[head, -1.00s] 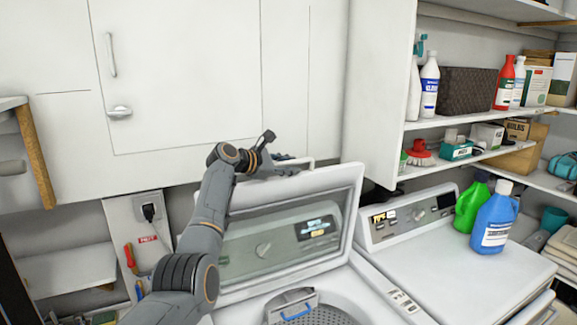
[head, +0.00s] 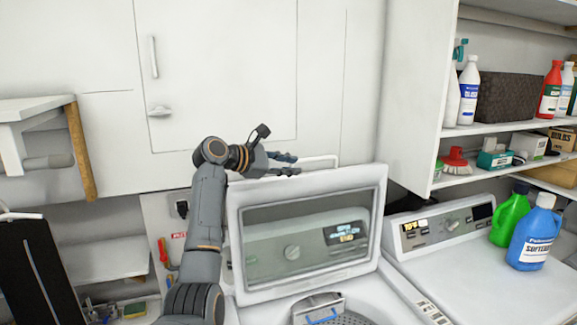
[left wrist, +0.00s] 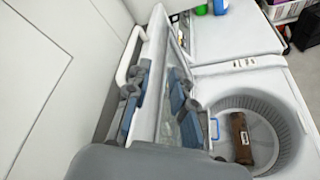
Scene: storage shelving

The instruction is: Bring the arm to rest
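My left arm (head: 207,235) reaches up from the bottom of the head view to the raised washer lid (head: 380,205). My left gripper (head: 286,164) is at the lid's top edge, with its fingers apart. In the left wrist view, the gripper (left wrist: 155,103) has fingers on both sides of the lid (left wrist: 153,52), with the lid's edge between them. Whether any finger touches the lid is hard to tell. The lid stands open, leaning back towards the white cabinet (head: 225,60). My right gripper is not in view.
The open washer drum (left wrist: 285,110) holds a brown cylinder (left wrist: 240,138). A second machine (head: 465,270) at right carries green (head: 510,215) and blue (head: 535,235) jugs. Shelves (head: 515,130) with bottles are upper right. A dark panel (head: 40,270) stands at lower left.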

